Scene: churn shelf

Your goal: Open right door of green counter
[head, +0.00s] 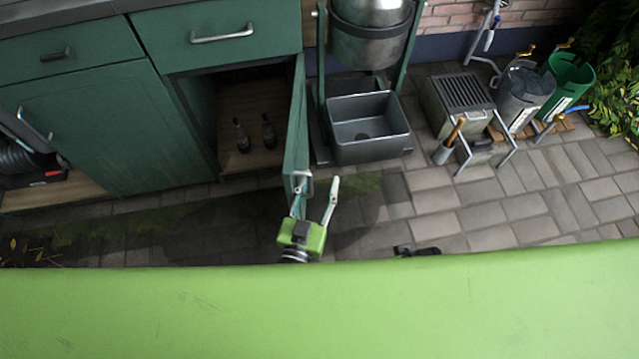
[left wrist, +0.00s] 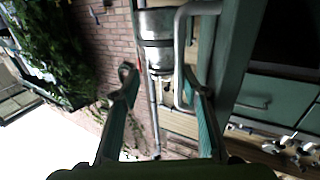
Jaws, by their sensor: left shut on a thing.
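The green counter (head: 95,120) stands at the upper left in the head view. Its right door (head: 296,125) is swung wide open, showing the inside of the right compartment (head: 255,105). My left gripper (head: 318,182) is at the door's outer edge, shut on the metal door handle (head: 302,176), with its fingertips still some way apart. In the left wrist view, the handle (left wrist: 181,60) lies at the right finger of my left gripper (left wrist: 160,85). The left finger stands apart from it.
Two dark bottles (head: 240,136) stand inside the compartment. A grey sink basin (head: 367,128) is right of the open door, below a metal drum (head: 370,30). A grill-topped box (head: 464,92) and a green bucket (head: 570,80) stand farther right. Paving in front is mostly clear.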

